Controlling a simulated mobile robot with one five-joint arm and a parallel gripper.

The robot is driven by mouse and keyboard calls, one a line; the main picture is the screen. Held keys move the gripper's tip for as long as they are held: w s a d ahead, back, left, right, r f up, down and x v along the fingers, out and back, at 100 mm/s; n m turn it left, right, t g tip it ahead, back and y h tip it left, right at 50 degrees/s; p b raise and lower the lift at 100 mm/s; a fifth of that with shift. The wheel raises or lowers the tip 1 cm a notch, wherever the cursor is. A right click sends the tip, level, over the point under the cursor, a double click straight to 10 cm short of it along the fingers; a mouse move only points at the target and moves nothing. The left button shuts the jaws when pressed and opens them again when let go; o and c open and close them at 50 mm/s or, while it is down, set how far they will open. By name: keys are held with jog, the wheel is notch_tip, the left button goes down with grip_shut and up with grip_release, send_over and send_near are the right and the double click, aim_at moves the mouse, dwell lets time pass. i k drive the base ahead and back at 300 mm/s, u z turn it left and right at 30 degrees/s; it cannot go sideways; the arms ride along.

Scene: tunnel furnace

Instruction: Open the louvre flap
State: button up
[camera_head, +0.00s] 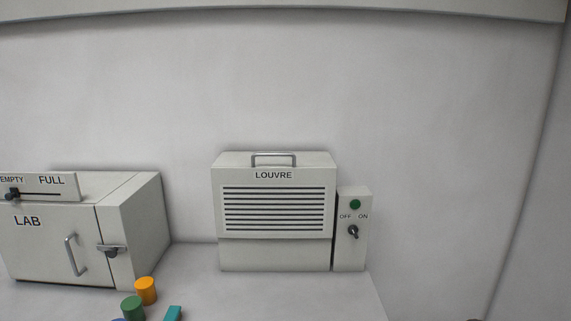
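The louvre unit (276,255) is a pale grey box standing against the back wall, near the middle of the picture. Its front carries a panel of dark horizontal slats (274,209) under the word LOUVRE. A metal bar handle (273,156) sits at the top edge, above the label. The flap looks closed, flush with the front. My gripper is not in view.
A switch box (350,255) with a green button (355,204) and an OFF/ON lever (353,231) adjoins the unit's right side. A LAB cabinet (55,245) stands left. Orange (146,290), green (132,307) and teal (173,313) pieces lie in front.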

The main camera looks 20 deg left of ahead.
aim_at(274, 197)
jog(key=z, duration=0.1)
jog(key=k, duration=1.55)
jog(key=u, duration=0.9)
jog(key=i, duration=1)
